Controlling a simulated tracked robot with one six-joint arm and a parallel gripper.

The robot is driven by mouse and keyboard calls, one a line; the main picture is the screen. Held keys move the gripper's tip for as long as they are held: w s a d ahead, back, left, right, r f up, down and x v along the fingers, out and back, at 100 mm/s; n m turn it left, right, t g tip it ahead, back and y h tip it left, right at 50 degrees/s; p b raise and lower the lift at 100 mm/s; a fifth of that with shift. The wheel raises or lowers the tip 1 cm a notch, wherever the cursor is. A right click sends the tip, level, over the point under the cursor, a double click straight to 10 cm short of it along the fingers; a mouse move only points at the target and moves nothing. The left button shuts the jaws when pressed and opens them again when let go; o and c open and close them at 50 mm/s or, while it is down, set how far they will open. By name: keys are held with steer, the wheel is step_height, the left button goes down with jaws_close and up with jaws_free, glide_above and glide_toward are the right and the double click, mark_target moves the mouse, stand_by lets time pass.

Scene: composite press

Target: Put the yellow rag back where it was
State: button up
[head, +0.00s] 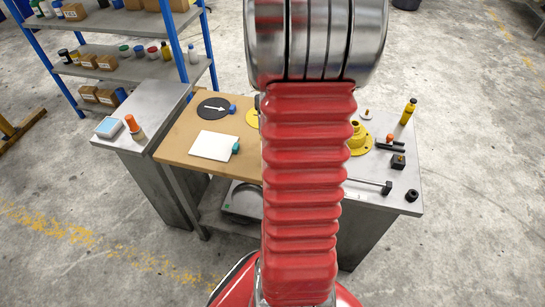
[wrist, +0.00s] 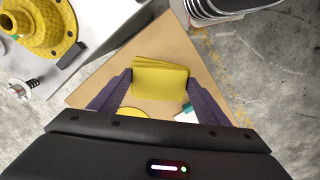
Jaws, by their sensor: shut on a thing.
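The yellow rag (wrist: 160,78) is a folded, layered cloth in the wrist view. My gripper (wrist: 159,86) has its two dark purple fingers on either side of the rag and is shut on it. The rag is over the tan board of the bench (wrist: 92,92); I cannot tell its height above it. In the head view my red arm hides the gripper and the rag.
The tan bench top (head: 176,143) carries a black disc with a white arrow (head: 215,108), a white plate (head: 212,146) and a partly hidden yellow disc (head: 252,118). Shelves (head: 125,68) stand at the back left.

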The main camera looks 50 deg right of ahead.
steer(key=shift+w+f, duration=0.1)
steer(key=shift+f, duration=3.05)
steer(key=shift+f, duration=1.85)
steer(key=shift+f, duration=0.1)
steer(key=o, duration=1.1)
step_height(320, 180, up, 12)
steer(key=shift+r, duration=0.15)
